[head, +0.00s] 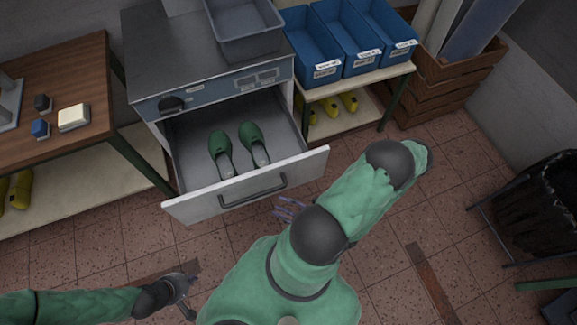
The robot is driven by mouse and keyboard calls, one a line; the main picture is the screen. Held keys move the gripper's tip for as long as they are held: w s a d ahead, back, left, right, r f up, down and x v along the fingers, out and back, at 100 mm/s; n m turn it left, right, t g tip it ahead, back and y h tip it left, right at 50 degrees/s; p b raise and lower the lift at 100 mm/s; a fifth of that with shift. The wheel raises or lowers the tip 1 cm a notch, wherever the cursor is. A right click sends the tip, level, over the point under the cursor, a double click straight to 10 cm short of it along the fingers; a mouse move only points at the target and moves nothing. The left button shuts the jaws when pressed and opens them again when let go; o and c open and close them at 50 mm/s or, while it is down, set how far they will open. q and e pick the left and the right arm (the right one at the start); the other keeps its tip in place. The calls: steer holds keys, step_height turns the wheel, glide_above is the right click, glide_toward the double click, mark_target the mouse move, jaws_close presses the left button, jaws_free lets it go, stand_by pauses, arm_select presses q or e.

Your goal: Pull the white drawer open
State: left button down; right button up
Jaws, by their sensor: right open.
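The white drawer (206,207) is pulled out of the grey cabinet below its control panel. Its front has a dark bar handle (253,193). Two green shoe lasts (220,148) (254,145) with pale lower ends lie inside the drawer. My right gripper (288,209) is open, just below and right of the handle, apart from it in the picture; my own arm partly hides it. My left gripper (187,296) is low at the left, well short of the drawer and away from the handle; its finger gap is unclear.
A grey bin (245,42) stands on the cabinet. Blue bins (313,55) sit on a shelf at right, with yellow lasts (331,108) below. A wooden bench (60,75) is at left, crates (440,85) at right.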

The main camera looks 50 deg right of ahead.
steer(key=shift+v, duration=1)
steer(key=shift+s, duration=0.1)
